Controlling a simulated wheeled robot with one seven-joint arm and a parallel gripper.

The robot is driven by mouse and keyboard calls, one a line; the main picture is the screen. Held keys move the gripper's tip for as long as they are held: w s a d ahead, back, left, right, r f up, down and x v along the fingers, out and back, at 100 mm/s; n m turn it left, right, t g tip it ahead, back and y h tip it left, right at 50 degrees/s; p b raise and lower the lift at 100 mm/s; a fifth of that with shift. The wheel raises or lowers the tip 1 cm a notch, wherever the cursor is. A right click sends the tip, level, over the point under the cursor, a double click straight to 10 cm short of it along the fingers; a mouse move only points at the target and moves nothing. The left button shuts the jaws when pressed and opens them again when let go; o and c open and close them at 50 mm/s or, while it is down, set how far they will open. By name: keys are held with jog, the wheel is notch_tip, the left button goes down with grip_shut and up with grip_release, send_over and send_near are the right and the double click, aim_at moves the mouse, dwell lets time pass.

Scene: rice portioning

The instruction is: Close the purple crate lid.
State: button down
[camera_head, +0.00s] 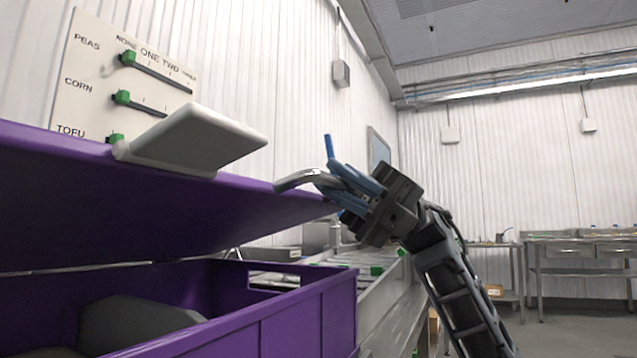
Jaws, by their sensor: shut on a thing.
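The purple crate (270,318) fills the lower left of the head view. Its purple lid (235,187) is partly open and slopes above the crate, with a clear gap between lid edge and rim. The exact contact between fingers and handle is partly hidden. A dark grey object (135,323) lies inside the crate.
A wall board (100,50) labelled peas, corn and tofu has green sliders behind the lid. A metal counter or conveyor (385,305) runs behind the crate. Metal tables (580,250) stand far right. The floor between looks clear.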

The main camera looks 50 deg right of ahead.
notch_tip(320, 180, down, 10)
jog(key=s+b, duration=0.1)
jog(key=b, duration=0.5)
jog(key=shift+s+d+f+n, duration=0.15)
jog(key=shift+s+d+n, duration=0.05)
jog(key=shift+s+n, duration=0.1)
jog(key=shift+w+f+b, duration=0.1)
jog(key=shift+b, duration=0.2)
jog(key=c, duration=1.4)
grip_release()
jog(key=shift+c, duration=0.2)
